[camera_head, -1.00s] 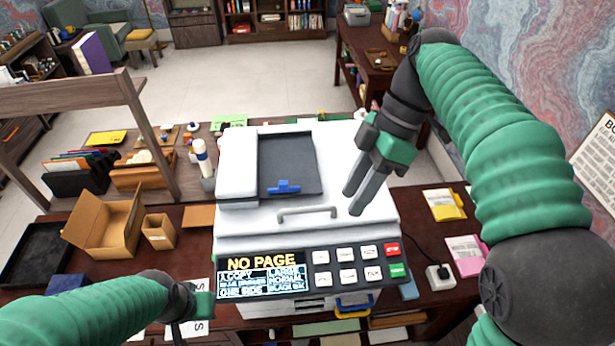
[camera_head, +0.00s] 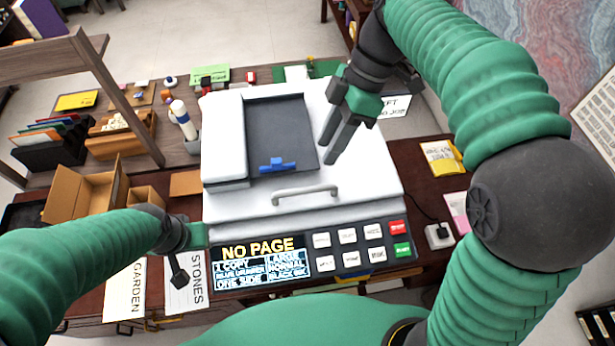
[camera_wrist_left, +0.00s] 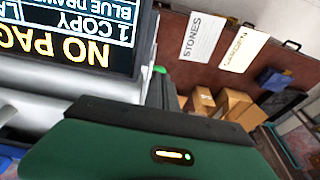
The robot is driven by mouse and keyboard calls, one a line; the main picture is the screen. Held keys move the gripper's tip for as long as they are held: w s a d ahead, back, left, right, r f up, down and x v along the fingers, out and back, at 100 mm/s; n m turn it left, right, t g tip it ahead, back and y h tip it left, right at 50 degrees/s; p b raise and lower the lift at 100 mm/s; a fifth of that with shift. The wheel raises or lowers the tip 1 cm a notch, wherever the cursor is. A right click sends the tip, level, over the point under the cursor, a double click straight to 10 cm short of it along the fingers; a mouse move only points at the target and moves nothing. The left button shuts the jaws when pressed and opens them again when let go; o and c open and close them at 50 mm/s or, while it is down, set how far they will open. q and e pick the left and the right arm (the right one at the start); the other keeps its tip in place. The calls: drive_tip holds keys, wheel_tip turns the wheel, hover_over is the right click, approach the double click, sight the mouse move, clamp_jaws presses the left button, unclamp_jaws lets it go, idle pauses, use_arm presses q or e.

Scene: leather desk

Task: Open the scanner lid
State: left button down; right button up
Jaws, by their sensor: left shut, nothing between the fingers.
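The white scanner (camera_head: 225,220) stands on the desk with its lid (camera_head: 355,185) down. A grey bar handle (camera_head: 305,192) is at the lid's front edge. My right gripper (camera_head: 329,152) is above the right part of the lid, behind the handle, with its two fingers slightly apart and nothing between them. My left gripper (camera_head: 182,272) is beside the scanner's front left corner, left of the display panel (camera_head: 262,262), shut and empty. The left wrist view shows the display (camera_wrist_left: 75,35) close by. Neither gripper is on the handle.
A dark feeder tray with a blue clip (camera_head: 277,165) is on the lid. Cardboard boxes (camera_head: 85,195) stand left of the scanner. Papers marked STONES (camera_head: 186,290) and GARDEN (camera_head: 125,290) are at the front left. A yellow packet (camera_head: 440,158) lies on the right.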

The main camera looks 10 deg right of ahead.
sight(303, 189)
drive_tip(key=p+x, duration=0.1)
drive_tip(key=x, duration=0.2)
drive_tip(key=w+p+x, duration=0.1)
drive_tip(key=x, duration=0.7)
drive_tip(key=shift+w+a+f+p, duration=0.15)
drive_tip(key=shift+f+p, duration=0.1)
drive_tip(key=shift+p, duration=0.15)
drive_tip(key=shift+f, duration=0.15)
drive_tip(key=shift+s, duration=0.35)
drive_tip(key=shift+w, duration=0.15)
drive_tip(key=c, duration=0.8)
